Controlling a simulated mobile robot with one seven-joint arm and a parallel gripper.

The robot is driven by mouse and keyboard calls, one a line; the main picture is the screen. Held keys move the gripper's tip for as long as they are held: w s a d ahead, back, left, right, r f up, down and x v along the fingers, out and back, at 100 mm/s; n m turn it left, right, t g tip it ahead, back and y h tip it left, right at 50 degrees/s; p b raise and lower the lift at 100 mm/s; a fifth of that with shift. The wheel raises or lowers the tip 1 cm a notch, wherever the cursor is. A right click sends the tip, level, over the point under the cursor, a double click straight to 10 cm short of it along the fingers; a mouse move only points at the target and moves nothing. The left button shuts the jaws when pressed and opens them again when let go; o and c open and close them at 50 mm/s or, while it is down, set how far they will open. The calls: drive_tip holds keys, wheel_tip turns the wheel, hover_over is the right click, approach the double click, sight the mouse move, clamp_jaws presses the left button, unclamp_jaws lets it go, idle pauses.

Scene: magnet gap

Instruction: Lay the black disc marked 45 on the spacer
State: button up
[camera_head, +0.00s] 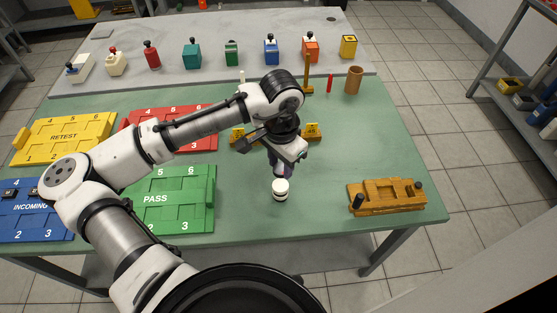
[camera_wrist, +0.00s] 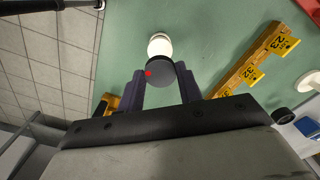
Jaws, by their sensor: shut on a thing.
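My gripper (camera_wrist: 158,78) is shut on a dark round disc (camera_wrist: 161,76), which sits between the two fingers and has a red dot on its face. No number is readable on the disc. In the head view my gripper (camera_head: 284,168) hangs over the green table, and the disc cannot be made out there. A white round piece with a dark band, apparently the spacer (camera_head: 280,191), stands upright just below the fingers. In the wrist view this white piece (camera_wrist: 160,45) shows right beyond the disc. I cannot tell whether they touch.
A wooden fixture with black posts (camera_head: 387,196) lies at right. Green PASS (camera_head: 176,204), red and yellow trays are at left. Several coloured blocks stand at the back.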

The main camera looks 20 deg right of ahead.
sight(280, 185)
drive_tip(key=shift+r, duration=0.1)
drive_tip(key=shift+a+f+b, duration=0.1)
drive_tip(key=shift+f+b, duration=1.6)
drive_tip(key=shift+f, duration=1.2)
drive_tip(key=shift+f, duration=0.15)
drive_tip(key=o, duration=1)
drive_tip(key=c, duration=0.5)
wheel_tip(280, 185, up, 5)
drive_tip(key=p, duration=0.4)
drive_tip(key=shift+f, duration=0.2)
